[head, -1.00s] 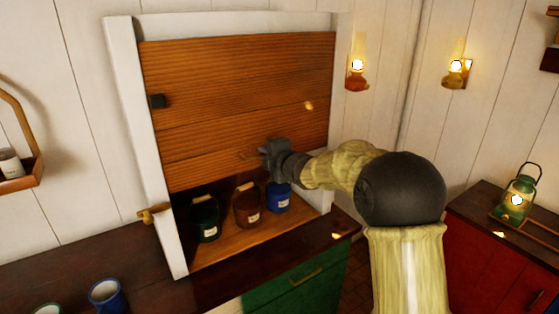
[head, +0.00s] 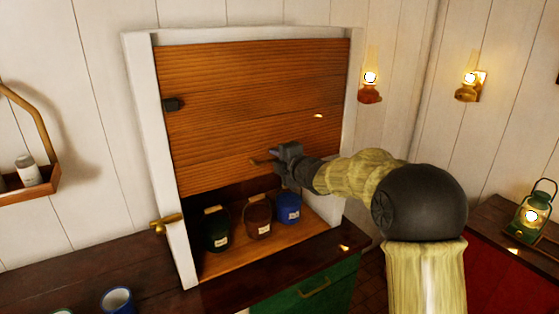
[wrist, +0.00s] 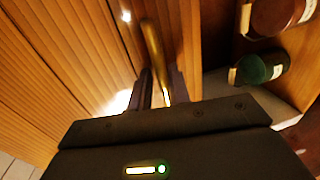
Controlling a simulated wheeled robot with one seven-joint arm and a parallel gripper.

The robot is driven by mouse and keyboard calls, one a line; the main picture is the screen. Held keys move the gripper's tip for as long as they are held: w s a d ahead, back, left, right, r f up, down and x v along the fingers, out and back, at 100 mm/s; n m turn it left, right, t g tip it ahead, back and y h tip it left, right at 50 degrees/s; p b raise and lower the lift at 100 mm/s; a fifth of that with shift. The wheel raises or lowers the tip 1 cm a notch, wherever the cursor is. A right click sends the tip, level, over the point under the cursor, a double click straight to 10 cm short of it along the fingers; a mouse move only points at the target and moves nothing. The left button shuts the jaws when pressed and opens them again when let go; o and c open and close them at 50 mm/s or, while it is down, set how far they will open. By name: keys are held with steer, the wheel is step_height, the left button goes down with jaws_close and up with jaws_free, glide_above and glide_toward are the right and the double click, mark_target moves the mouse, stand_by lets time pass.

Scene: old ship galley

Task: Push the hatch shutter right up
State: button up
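The hatch shutter (head: 250,90) is a slatted brown wooden panel in a white frame (head: 165,170). It is partly raised, with an open gap below its lower edge. A brass handle (head: 262,162) sits low on the shutter, and it also shows in the wrist view (wrist: 152,45). My gripper (head: 278,160) is at this handle. In the wrist view its two fingers (wrist: 160,88) lie on either side of the brass bar and appear closed on it. A small black block (head: 174,104) is at the shutter's left side.
Green (head: 216,230), brown (head: 257,218) and blue (head: 288,208) pots stand in the opening below the shutter. A brass catch (head: 166,224) is on the left frame post. A blue mug (head: 117,301) stands on the dark counter. Lamps (head: 370,86) hang on the wall to the right.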

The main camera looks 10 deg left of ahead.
steer(key=shift+d+r, duration=0.1)
steer(key=shift+r, duration=0.05)
steer(key=shift+s+d, duration=0.2)
steer(key=b+v, duration=0.3)
steer(key=v, duration=1.3)
steer(key=shift+s+d, duration=0.2)
steer(key=shift+s, duration=0.1)
